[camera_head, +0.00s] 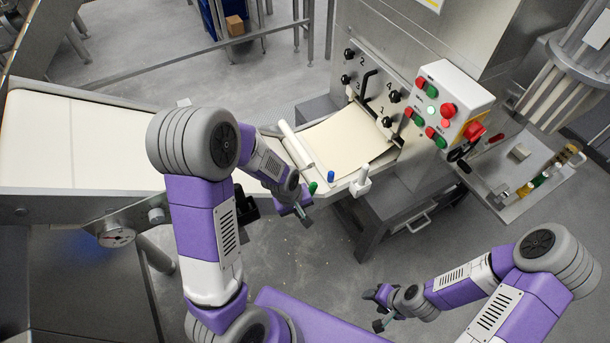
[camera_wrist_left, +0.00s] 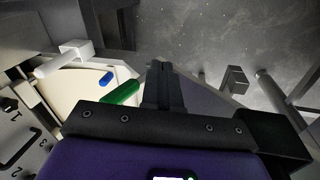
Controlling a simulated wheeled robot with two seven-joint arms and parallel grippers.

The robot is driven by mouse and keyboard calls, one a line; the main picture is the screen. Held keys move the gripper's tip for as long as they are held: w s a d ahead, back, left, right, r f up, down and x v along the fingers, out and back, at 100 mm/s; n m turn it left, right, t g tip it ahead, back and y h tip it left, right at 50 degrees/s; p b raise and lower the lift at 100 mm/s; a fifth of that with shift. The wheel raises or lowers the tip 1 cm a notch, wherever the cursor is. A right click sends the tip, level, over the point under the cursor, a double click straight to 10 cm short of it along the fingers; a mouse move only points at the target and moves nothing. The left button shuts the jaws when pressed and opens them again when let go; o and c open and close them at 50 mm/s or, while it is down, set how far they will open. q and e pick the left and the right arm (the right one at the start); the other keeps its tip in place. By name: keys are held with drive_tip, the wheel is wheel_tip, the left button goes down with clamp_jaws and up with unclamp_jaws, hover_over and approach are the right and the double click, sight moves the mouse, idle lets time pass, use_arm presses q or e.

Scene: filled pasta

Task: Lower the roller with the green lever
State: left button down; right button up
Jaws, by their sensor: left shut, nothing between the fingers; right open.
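The green lever (camera_head: 313,187) is a short green peg at the near end of the pasta machine's feed plate, next to a blue lever (camera_head: 331,176). In the left wrist view the green lever (camera_wrist_left: 121,93) lies left of my fingers, with the blue lever (camera_wrist_left: 106,77) beyond it. A long pale roller (camera_head: 296,146) lies across the left end of the dough sheet (camera_head: 345,135). Its height above the sheet is unclear. My left gripper (camera_head: 304,215) is shut and empty, just below the green lever, apparently apart from it; its fingers (camera_wrist_left: 163,88) point forward. My right gripper (camera_head: 372,308) is open and empty over the floor.
A white knobbed post (camera_head: 362,181) stands right of the levers. A control box with red and green buttons (camera_head: 448,101) and a panel of black knobs (camera_head: 369,88) are behind. A wide conveyor (camera_head: 75,140) is at left. Floor is free between my arms.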

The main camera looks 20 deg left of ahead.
use_arm(q)
drive_tip(key=w+a+r+n+p, duration=0.1)
drive_tip(key=a+r+n+p, duration=0.2)
drive_tip(key=r, duration=0.9)
drive_tip(key=shift+w+a+r+t+y, duration=0.2)
drive_tip(key=shift+w+a+t+y, duration=0.1)
drive_tip(key=shift+a+y, duration=0.15)
use_arm(e)
wheel_tip(320, 180, up, 5)
drive_tip(key=shift+f, duration=0.2)
use_arm(q)
drive_tip(key=w+f, duration=0.1)
drive_tip(key=f, duration=0.2)
drive_tip(key=w+d+f+b, duration=0.1)
drive_tip(key=w+f, duration=0.1)
drive_tip(key=f, duration=0.2)
drive_tip(key=w+d+f, duration=0.1)
drive_tip(key=w+f, duration=0.1)
drive_tip(key=f, duration=0.2)
drive_tip(key=shift+w+d+f+b, duration=0.1)
drive_tip(key=shift+w+d+b, duration=0.1)
drive_tip(key=shift+w+b, duration=0.1)
use_arm(e)
drive_tip(key=shift+f, duration=0.95)
use_arm(q)
drive_tip(key=shift+d, duration=0.1)
use_arm(e)
drive_tip(key=shift+r, duration=0.1)
